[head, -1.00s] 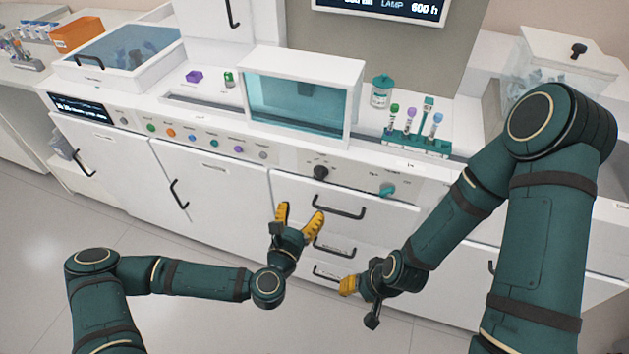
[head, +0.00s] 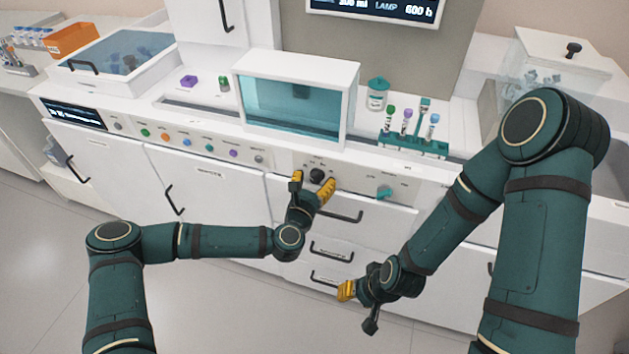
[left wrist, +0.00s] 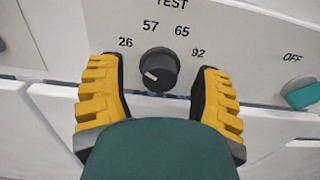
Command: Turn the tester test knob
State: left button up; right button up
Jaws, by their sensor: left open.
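The test knob (left wrist: 159,68) is a round black dial with a white pointer mark, on a pale panel under the word TEST. Around it are the numbers 26, 57, 65 and 92, and the mark points left, nearest 26. The knob (head: 317,176) also shows in the head view, on the front of the machine. My left gripper (left wrist: 158,75) is open, with a yellow finger on each side of the knob and gaps between; in the head view it (head: 312,184) is in front of the panel. My right gripper (head: 346,290) hangs low by the drawers; its jaw state is unclear.
A teal switch (head: 385,193) marked OFF sits right of the knob. A drawer handle (head: 340,215) sticks out just below the left gripper. A row of coloured buttons (head: 209,148) runs to the left. A tube rack (head: 412,147) stands on the counter above.

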pick_arm(q)
grip_shut()
jog(key=m, duration=0.5)
jog(key=shift+m, duration=0.4)
jog(key=m, duration=1.2)
jog(key=shift+m+b, duration=0.3)
jog(key=m, duration=0.5)
jog(key=shift+r, duration=0.1)
jog(key=shift+m, duration=0.4)
